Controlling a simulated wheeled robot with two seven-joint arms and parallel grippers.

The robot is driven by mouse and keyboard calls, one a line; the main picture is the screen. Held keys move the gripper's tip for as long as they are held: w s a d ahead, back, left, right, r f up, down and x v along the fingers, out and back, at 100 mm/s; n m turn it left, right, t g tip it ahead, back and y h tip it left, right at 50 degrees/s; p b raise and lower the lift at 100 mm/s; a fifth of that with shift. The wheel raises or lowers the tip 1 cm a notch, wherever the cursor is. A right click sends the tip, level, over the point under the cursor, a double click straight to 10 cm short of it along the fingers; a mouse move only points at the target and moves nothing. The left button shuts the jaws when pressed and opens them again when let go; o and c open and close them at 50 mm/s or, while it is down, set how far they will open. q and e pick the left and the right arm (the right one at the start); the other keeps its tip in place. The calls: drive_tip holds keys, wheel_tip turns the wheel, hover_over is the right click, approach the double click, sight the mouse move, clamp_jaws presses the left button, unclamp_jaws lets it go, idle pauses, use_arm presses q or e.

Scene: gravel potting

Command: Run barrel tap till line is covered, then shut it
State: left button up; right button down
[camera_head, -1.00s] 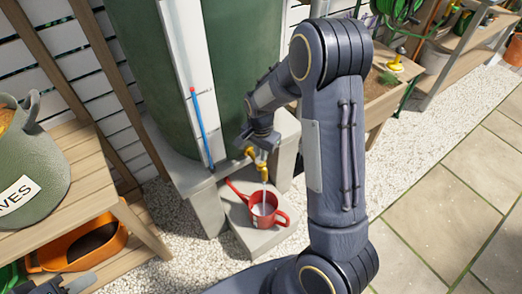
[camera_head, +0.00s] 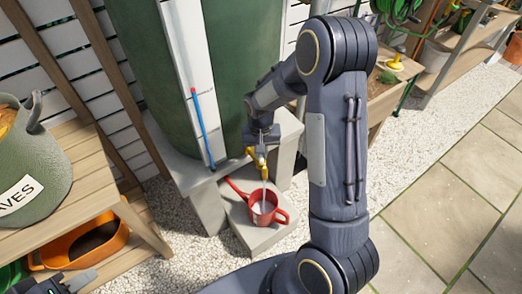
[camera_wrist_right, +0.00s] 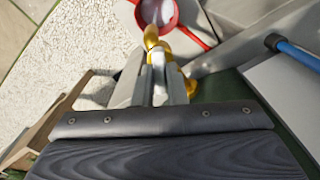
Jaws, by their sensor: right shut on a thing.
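The green barrel (camera_head: 130,60) stands on a grey block stand, with a brass tap (camera_head: 257,160) low on its front. A pale stream of water runs from the tap into a red can (camera_head: 269,210) below, which also shows in the wrist view (camera_wrist_right: 174,22). Pale liquid shows inside the can; I cannot make out a line there. My left gripper (camera_head: 78,282) is at the bottom left edge, partly cut off, away from the tap.
A blue tube (camera_head: 202,125) runs up a white strip on the barrel. A wooden shelf (camera_head: 85,165) at left carries a green-grey pot (camera_head: 35,165), with an orange container (camera_head: 85,245) below. White gravel lies around the can's grey block (camera_head: 250,237). Paving at right is clear.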

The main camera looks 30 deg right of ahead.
idle(0.5)
drive_tip(key=c, duration=1.5)
unclamp_jaws()
drive_tip(key=shift+o, duration=0.2)
wheel_tip(320, 180, up, 7)
drive_tip(key=shift+f+p, duration=0.1)
drive_tip(key=shift+p, duration=0.7)
drive_tip(key=shift+r, duration=0.55)
